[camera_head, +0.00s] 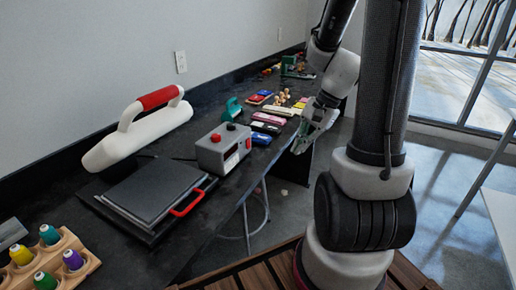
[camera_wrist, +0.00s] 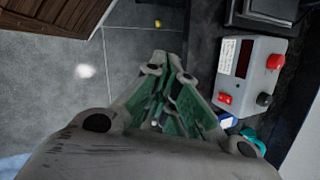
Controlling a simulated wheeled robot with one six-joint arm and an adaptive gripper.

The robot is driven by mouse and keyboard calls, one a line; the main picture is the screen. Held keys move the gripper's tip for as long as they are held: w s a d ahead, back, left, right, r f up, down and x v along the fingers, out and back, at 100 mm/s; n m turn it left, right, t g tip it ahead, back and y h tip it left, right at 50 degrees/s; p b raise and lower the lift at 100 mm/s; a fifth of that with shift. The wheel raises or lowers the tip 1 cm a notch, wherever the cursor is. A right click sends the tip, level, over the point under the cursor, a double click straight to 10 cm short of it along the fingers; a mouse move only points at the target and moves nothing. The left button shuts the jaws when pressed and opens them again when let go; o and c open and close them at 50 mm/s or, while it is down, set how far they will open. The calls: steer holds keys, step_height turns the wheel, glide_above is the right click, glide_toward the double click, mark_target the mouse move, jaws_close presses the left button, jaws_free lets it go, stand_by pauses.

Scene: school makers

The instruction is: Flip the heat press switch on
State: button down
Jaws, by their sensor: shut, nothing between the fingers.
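The heat press has a grey control box (camera_head: 218,152) on the dark bench, with a red knob and a dark knob on top. In the wrist view the control box (camera_wrist: 243,82) shows a dark display, a red button (camera_wrist: 274,61), a black knob (camera_wrist: 264,99) and a small red switch (camera_wrist: 225,99). I cannot tell the switch's position. My gripper (camera_head: 299,147) is shut and empty, to the right of the box near the bench's front edge. In the wrist view my gripper (camera_wrist: 165,85) is left of the box, apart from it.
A flat press plate (camera_head: 150,190) with a red handle lies left of the box, and a white piece with a red grip (camera_head: 140,128) stands behind it. Spools in a wooden rack (camera_head: 45,262) are at front left. Several small coloured items lie right of the box. Floor is open before the bench.

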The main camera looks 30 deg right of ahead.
mark_target(249, 144)
steer(key=w+d+f+m+t, duration=0.1)
steer(key=w+f+m+t, duration=0.1)
steer(key=w+m, duration=0.4)
steer(key=w+d+f+m+t, duration=0.1)
steer(key=w+f+m+t, duration=0.1)
steer(key=w+m, duration=0.5)
steer(key=shift+d+m+t, duration=0.25)
steer(key=shift+m+t, duration=0.05)
steer(key=shift+m, duration=0.9)
steer(key=x, duration=0.9)
steer(key=shift+w+a+f, duration=0.1)
steer(key=shift+w+f, duration=0.05)
steer(key=shift+f, duration=0.05)
steer(key=w+a, duration=0.2)
steer(key=shift+w+f, duration=0.35)
steer(key=shift+f, duration=0.05)
steer(key=shift+w+a, duration=0.25)
steer(key=shift+w, duration=0.15)
